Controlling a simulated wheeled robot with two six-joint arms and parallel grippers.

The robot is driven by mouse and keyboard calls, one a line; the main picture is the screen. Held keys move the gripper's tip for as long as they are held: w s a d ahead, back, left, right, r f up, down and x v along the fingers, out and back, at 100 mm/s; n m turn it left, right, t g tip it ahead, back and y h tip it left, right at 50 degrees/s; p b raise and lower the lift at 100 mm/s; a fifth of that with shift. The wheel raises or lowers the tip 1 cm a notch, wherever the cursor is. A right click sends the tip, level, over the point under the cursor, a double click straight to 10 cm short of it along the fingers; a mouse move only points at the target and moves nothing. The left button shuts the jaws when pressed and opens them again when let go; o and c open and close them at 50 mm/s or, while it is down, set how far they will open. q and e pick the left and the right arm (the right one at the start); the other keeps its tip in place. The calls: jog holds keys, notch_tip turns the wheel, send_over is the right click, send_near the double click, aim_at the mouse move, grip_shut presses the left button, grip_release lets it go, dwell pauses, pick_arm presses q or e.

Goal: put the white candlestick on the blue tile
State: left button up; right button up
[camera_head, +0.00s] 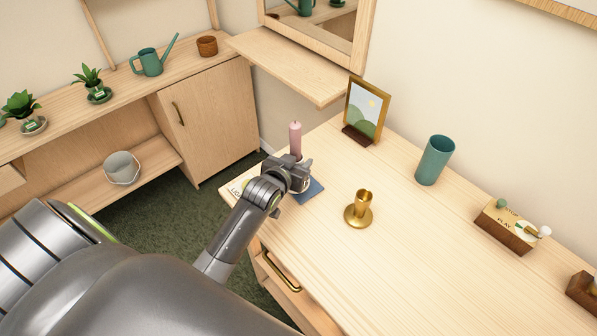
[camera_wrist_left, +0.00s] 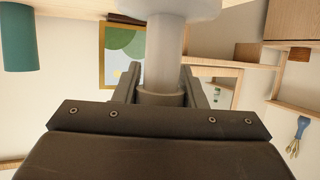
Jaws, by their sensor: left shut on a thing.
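The white candlestick (camera_wrist_left: 166,50) is between the fingers of my left gripper (camera_head: 299,172), and its wide base shows at the top of the upside-down left wrist view. My left gripper is shut on its stem. A pink candle (camera_head: 295,138) stands upright above the gripper in the head view. The blue tile (camera_head: 313,187) lies near the left edge of the table, partly hidden behind and under my gripper. A small part of the white base shows over the tile; I cannot tell whether it touches. My right gripper is not in view.
A brass candlestick (camera_head: 358,210) stands right of the tile on the wooden table (camera_head: 400,270). A framed picture (camera_head: 365,108) and a teal cup (camera_head: 435,160) stand farther back. A wooden box (camera_head: 507,226) is at the right. A printed card (camera_head: 237,187) lies left of my gripper.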

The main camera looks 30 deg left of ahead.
pick_arm(q)
jog(key=shift+f, duration=2.05)
jog(key=o, duration=1)
jog(key=shift+f, duration=0.15)
jog(key=shift+o, duration=0.2)
jog(key=shift+r, duration=0.2)
jog(key=b+v, duration=0.1)
jog(key=v, duration=1.1)
jog(key=shift+f, duration=0.1)
